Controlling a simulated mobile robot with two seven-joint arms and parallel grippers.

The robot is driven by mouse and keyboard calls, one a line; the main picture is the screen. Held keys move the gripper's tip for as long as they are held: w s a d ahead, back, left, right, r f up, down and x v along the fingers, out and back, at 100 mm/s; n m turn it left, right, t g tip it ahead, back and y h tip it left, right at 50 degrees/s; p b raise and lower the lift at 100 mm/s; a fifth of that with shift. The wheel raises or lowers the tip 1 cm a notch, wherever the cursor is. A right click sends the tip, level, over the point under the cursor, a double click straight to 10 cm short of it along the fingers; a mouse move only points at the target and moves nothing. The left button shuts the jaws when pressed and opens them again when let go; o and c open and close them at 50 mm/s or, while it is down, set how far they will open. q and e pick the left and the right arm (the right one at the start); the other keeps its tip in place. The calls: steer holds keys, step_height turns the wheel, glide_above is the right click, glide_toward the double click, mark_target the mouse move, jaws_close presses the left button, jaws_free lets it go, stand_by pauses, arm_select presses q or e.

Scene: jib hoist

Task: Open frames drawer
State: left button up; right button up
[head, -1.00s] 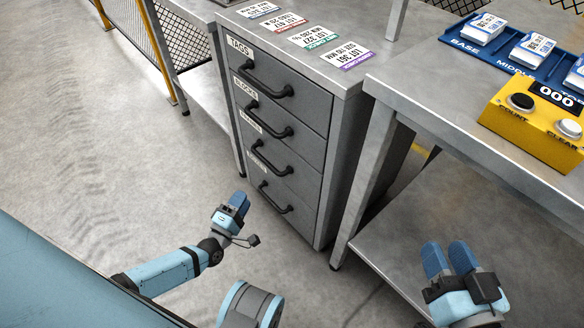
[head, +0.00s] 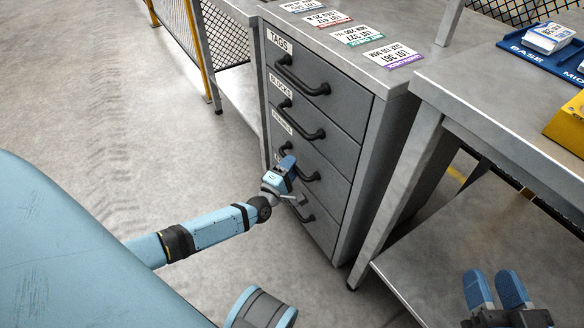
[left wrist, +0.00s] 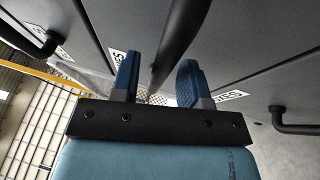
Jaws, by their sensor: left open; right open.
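The grey drawer cabinet (head: 368,165) has a column of shut drawers with black bar handles. The frames drawer (head: 334,184) is the third from the top; its label (head: 281,122) is small and blurred. Its handle (head: 313,177) is partly hidden by my left gripper (head: 284,164). My left gripper is open at that handle. In the left wrist view a dark handle bar (left wrist: 180,45) runs between the two blue fingers (left wrist: 158,75); I cannot tell whether they touch it. My right gripper (head: 496,290) is open and empty, at the lower right.
A metal workbench (head: 480,105) with a lower shelf (head: 450,240) stands right of the cabinet. Its top holds a blue tray (head: 545,60) and a yellow counter box (head: 570,125). Labelled cards (head: 393,55) lie on the cabinet top. The floor left of the cabinet is clear.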

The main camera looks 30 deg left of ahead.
arm_select(q)
steer(key=shift+w+r, duration=0.1)
steer(key=shift+w, duration=0.3)
arm_select(e)
steer(key=shift+w+r, duration=0.15)
steer(key=shift+r, duration=0.05)
arm_select(q)
steer(key=shift+c, duration=0.5)
jaws_close()
arm_select(e)
steer(key=shift+f, duration=0.15)
arm_select(q)
steer(key=shift+s, duration=0.1)
steer(key=s+a+p, duration=0.3)
steer(key=s+a, duration=0.2)
steer(key=s, duration=0.8)
steer(key=s+a+p, duration=0.4)
steer(key=s+a, duration=0.2)
steer(key=s, duration=0.7)
steer(key=shift+s, duration=0.15)
arm_select(e)
step_height(320, 180, up, 7)
steer(key=s+m+t, duration=0.1)
steer(key=m+t, duration=0.1)
steer(key=shift+s, duration=0.25)
steer(key=shift+a, duration=0.1)
arm_select(q)
steer(key=shift+o, duration=0.5)
jaws_free()
